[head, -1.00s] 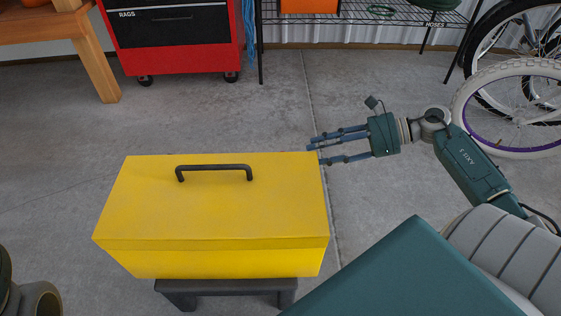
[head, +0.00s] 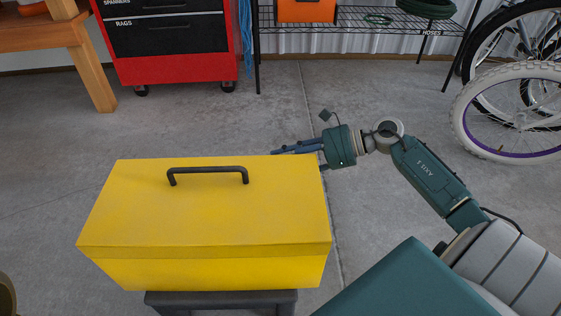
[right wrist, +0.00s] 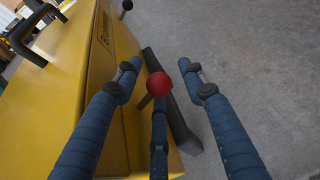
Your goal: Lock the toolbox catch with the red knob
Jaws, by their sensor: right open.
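The yellow toolbox (head: 205,215) stands closed on a dark stool, with a black handle on its lid. In the right wrist view, its yellow side (right wrist: 125,130) fills the left. The red knob (right wrist: 160,86) sits on a short stem by that side; the head view does not show it. My right gripper (right wrist: 158,66) is open, with its blue fingers on both sides of the red knob and a third finger below it; contact cannot be told. In the head view, the right gripper (head: 290,150) is at the toolbox's far right corner, fingers partly hidden. My left gripper is not in view.
A second, black knob (right wrist: 127,5) shows farther along the toolbox side. The dark stool (head: 220,300) is under the toolbox. A red tool cabinet (head: 175,50), a wire shelf (head: 370,20) and bicycles (head: 515,100) stand behind. The floor right of the toolbox is clear.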

